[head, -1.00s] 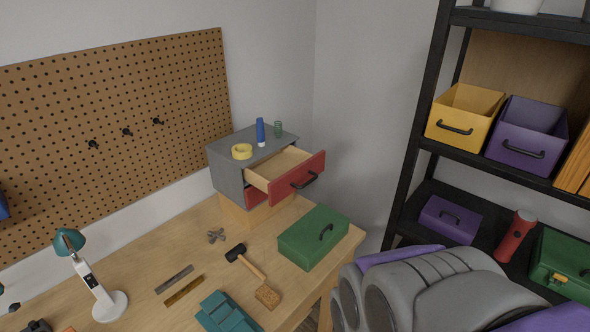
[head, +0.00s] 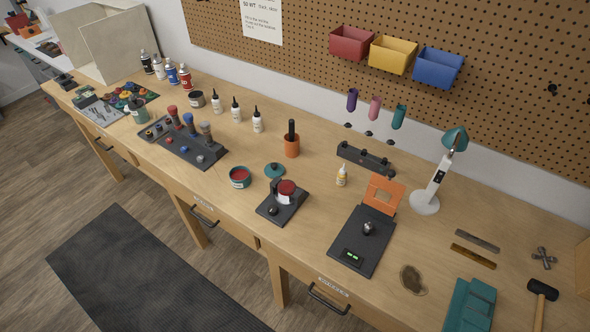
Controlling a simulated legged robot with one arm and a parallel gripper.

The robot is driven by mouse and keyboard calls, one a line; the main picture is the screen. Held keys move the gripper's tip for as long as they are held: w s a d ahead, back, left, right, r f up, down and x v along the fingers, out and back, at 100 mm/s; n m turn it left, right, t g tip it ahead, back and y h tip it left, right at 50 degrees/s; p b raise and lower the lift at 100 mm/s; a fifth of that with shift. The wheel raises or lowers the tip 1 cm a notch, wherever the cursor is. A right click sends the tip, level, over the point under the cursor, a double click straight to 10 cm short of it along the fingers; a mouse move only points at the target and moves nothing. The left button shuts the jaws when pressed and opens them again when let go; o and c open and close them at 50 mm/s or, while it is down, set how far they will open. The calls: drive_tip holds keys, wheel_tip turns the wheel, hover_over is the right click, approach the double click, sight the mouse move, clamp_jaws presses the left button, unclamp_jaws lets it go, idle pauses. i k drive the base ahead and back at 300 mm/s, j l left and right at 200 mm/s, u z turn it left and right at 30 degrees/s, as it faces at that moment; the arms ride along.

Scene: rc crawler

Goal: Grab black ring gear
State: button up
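I cannot pick out a black ring gear for certain in the head view. A dark mat (head: 148,93) at the upper left of the workbench (head: 330,190) carries several small round coloured parts, too small to tell apart. A dark tray (head: 207,157) nearer the middle holds handled tools and small red and blue parts. My gripper is not in view, so its state is hidden.
Several spray cans and bottles stand along the back. A black floor mat (head: 145,275) lies before the bench on open floor.

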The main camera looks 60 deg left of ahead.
sight(286, 187)
drive_tip(key=u, duration=2.4)
drive_tip(key=i+j+u, duration=0.1)
drive_tip(key=i+u, duration=0.5)
drive_tip(key=u, duration=0.15)
